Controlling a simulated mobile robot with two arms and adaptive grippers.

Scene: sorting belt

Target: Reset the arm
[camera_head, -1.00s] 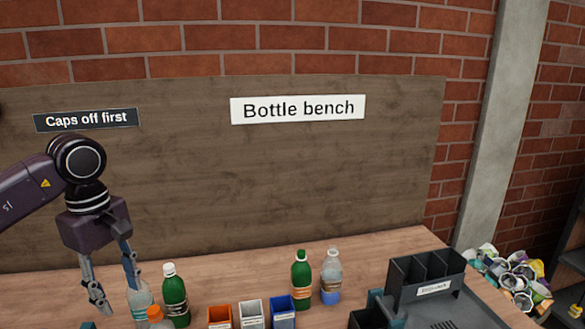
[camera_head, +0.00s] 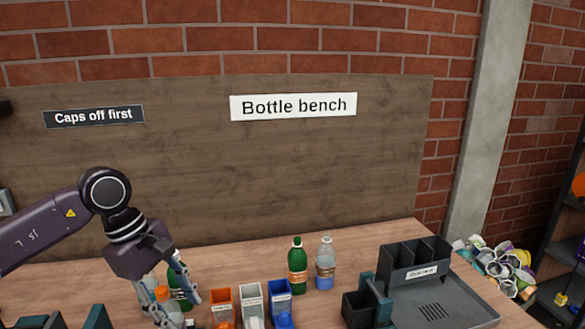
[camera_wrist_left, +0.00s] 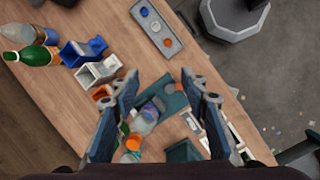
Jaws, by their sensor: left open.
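My left gripper (camera_head: 180,312) is open in the head view, low at the left over the bench, in front of several bottles. In the left wrist view its two fingers (camera_wrist_left: 160,85) are spread apart with nothing between the tips. A clear bottle (camera_wrist_left: 147,116) and an orange-capped bottle (camera_wrist_left: 132,146) show below and between the fingers; I cannot tell how far below. In the head view the orange cap (camera_head: 162,292) and a green bottle (camera_head: 182,299) are partly hidden by the gripper. My right gripper is not in view.
Orange (camera_head: 222,296), white (camera_head: 251,291) and blue (camera_head: 280,288) bins stand at centre. A green bottle (camera_head: 297,268) and a clear bottle (camera_head: 325,267) stand upright behind them. A dark sorter (camera_head: 415,262) stands on the right. A grey tray (camera_wrist_left: 150,12) holds caps. Bare bench lies behind the bottles.

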